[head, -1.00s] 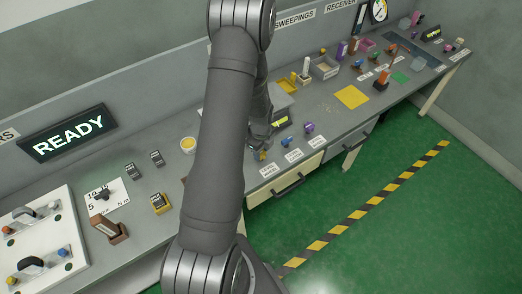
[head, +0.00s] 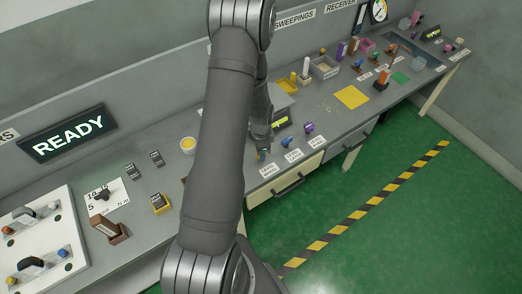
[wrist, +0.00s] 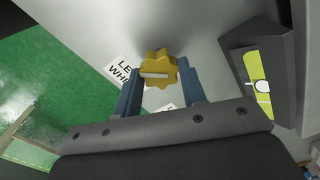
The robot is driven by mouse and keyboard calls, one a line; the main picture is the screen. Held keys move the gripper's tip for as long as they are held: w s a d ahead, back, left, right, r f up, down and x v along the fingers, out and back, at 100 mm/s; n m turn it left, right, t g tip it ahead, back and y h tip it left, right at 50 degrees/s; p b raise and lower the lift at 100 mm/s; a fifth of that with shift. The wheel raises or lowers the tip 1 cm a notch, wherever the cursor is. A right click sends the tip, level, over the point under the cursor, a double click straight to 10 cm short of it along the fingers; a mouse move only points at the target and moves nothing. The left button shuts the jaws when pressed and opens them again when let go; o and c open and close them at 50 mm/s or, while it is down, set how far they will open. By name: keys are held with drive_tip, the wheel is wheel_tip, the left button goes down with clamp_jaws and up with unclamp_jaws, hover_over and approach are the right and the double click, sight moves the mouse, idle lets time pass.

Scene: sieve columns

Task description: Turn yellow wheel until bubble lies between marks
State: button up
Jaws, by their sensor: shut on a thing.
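The yellow wheel (wrist: 158,68) is a lobed knob with a pale bar across its face, seen in the wrist view. My gripper (wrist: 161,70) is shut on it, with one blue-grey finger on each side. In the head view my gripper (head: 262,150) is at the bench's front edge, and the wheel is mostly hidden there. The level's yellow-green vial (wrist: 257,72) sits in a dark housing (wrist: 268,48) to the right in the wrist view. The pale round bubble (wrist: 262,86) lies below the vial's middle in that view. I cannot tell its exact place relative to the marks.
A blue wheel (head: 287,142) and a purple wheel (head: 309,128) stand to the right along the bench edge, with white labels (head: 294,156) in front. A drawer handle (head: 288,185) juts out below. A yellow mat (head: 352,97) lies farther right. A sign (head: 68,134) reads READY.

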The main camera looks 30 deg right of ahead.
drive_tip(key=n, duration=0.5)
drive_tip(key=shift+n, duration=2.5)
drive_tip(key=o, duration=1)
drive_tip(key=shift+r, duration=0.15)
wheel_tip(320, 180, up, 17)
wheel_tip(320, 180, down, 17)
drive_tip(key=shift+f, duration=0.15)
